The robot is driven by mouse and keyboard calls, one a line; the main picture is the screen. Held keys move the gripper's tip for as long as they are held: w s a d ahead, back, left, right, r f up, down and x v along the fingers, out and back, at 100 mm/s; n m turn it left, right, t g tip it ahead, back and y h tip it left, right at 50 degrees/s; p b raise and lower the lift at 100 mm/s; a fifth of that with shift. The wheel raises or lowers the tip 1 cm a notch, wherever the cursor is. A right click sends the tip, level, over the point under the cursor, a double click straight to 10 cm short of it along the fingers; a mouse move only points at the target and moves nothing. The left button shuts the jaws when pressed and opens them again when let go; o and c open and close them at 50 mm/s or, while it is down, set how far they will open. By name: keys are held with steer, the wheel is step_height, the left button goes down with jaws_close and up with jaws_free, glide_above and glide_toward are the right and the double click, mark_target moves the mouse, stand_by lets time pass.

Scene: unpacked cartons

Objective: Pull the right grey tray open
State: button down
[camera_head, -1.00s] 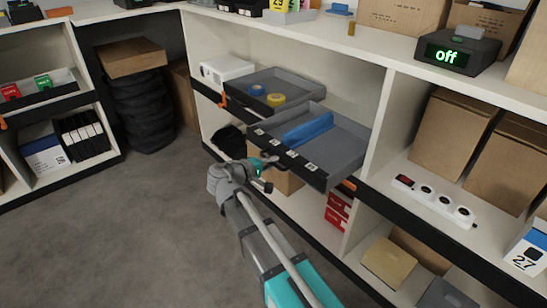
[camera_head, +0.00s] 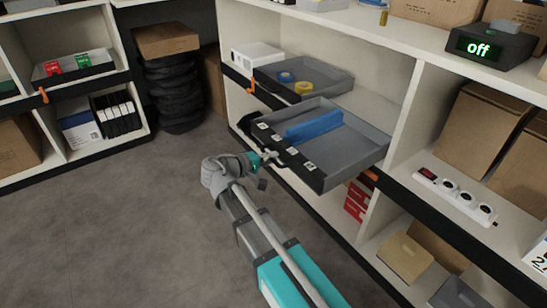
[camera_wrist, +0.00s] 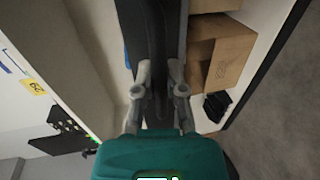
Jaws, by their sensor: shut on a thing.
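The right grey tray (camera_head: 355,150) is pulled out from the shelf and holds a blue block (camera_head: 313,126). Its dark front with several small white labels faces my arm. My gripper (camera_head: 272,157) is at that front, near its middle. In the wrist view my gripper (camera_wrist: 158,90) has both fingers closed around a dark bar-like part of the tray front (camera_wrist: 156,50). The exact contact is partly hidden by the fingers. The left grey tray (camera_head: 325,76), with a blue roll (camera_head: 286,77) and a yellow roll (camera_head: 303,88), stands behind it, also partly out.
An orange clip (camera_head: 250,85) sits on the shelf edge by the left tray. Red boxes (camera_head: 357,200) stand in the lower shelf below the right tray. A power strip (camera_head: 455,195) lies on the shelf to the right. The grey floor (camera_head: 120,230) at the left is clear.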

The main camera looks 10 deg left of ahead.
steer(key=shift+w, duration=0.15)
steer(key=c, duration=0.7)
jaws_free()
steer(key=shift+d, duration=0.1)
